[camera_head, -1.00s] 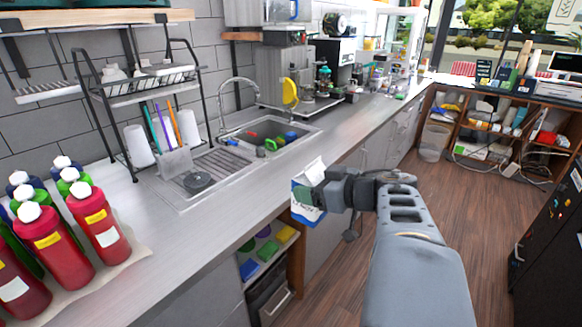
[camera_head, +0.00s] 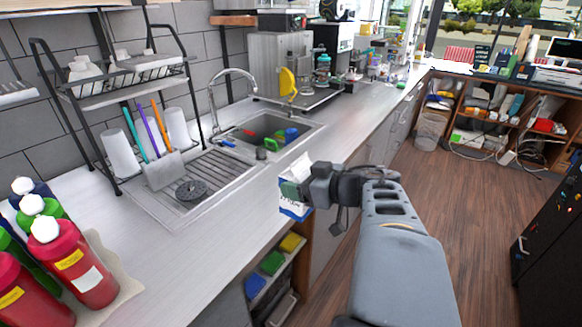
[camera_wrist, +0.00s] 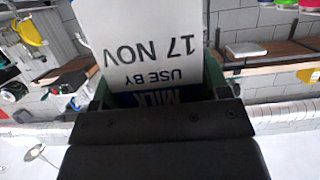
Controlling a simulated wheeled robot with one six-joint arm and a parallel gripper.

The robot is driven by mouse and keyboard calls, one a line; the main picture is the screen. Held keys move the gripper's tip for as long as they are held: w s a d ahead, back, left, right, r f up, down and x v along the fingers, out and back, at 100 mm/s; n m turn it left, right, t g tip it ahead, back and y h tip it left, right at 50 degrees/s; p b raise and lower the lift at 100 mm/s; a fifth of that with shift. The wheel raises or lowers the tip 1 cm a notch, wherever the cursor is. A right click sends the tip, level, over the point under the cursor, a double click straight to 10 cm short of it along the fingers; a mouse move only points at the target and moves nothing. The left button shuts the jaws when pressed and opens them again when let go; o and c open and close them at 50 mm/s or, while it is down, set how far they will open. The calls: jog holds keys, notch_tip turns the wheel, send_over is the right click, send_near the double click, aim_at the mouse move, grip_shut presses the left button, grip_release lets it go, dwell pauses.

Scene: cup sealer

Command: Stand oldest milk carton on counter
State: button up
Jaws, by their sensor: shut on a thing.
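A white and blue milk carton (camera_head: 295,203) is in my gripper (camera_head: 292,190), held near the front edge of the steel counter (camera_head: 215,240). In the wrist view the carton (camera_wrist: 140,40) stands between the fingers, and its white label reads "USE BY 17 NOV" upside down. My gripper (camera_wrist: 160,95) is shut on it. The head view shows the white top of the carton above the fingers and its blue lower part below. I cannot tell how far it is from the counter. No other milk carton shows.
Red, green and blue bottles (camera_head: 75,265) stand at the counter's left end. A sink (camera_head: 270,130) with a curved tap and drainboard (camera_head: 185,190) lies behind the carton. Bare counter runs in front of the drainboard and right of the sink.

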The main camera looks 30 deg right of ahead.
jog(key=shift+w+d+f+b, duration=0.1)
jog(key=shift+w+f+b, duration=0.4)
jog(key=shift+w+f, duration=1.8)
jog(key=shift+w+f+b, duration=0.5)
jog(key=shift+w+f, duration=1.45)
jog(key=shift+w, duration=0.55)
jog(key=shift+w+d+f+b, duration=0.1)
jog(key=shift+w+f+b, duration=0.4)
jog(key=shift+w+f, duration=1.8)
jog(key=o, duration=1.3)
jog(key=shift+f, duration=0.1)
jog(key=shift+c, duration=0.2)
